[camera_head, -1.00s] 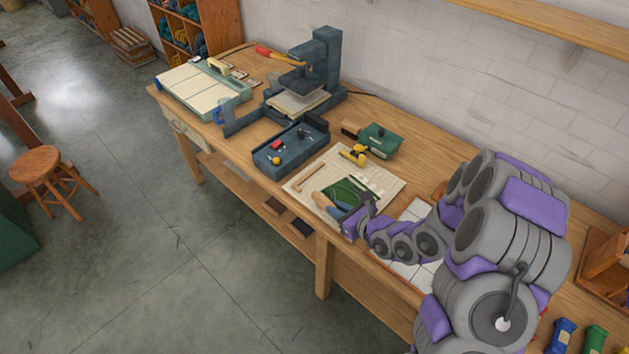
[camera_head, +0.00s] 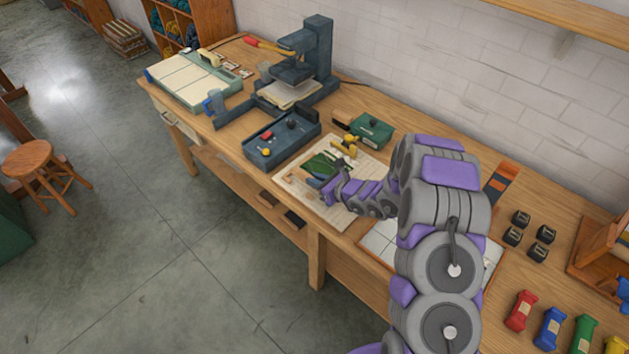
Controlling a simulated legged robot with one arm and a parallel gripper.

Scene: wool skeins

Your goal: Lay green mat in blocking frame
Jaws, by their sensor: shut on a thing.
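The green mat (camera_head: 322,163) is a dark green piece at the far part of a pale, cream-coloured board on the workbench. My gripper (camera_head: 328,187) is low at the mat's near edge and shut on it; the fingertips are small and partly hidden by my arm. I cannot tell whether the mat lies flat or is lifted slightly. The cream board (camera_head: 335,215) looks like the blocking frame, but I cannot tell for sure. A white tiled panel with a wooden edge (camera_head: 378,243) lies to its right, partly hidden by my arm.
A dark blue tray (camera_head: 265,150) stands left of the cream board. A green box (camera_head: 371,131) and a yellow tool (camera_head: 345,146) are behind it. A dark press (camera_head: 318,50) stands further back.

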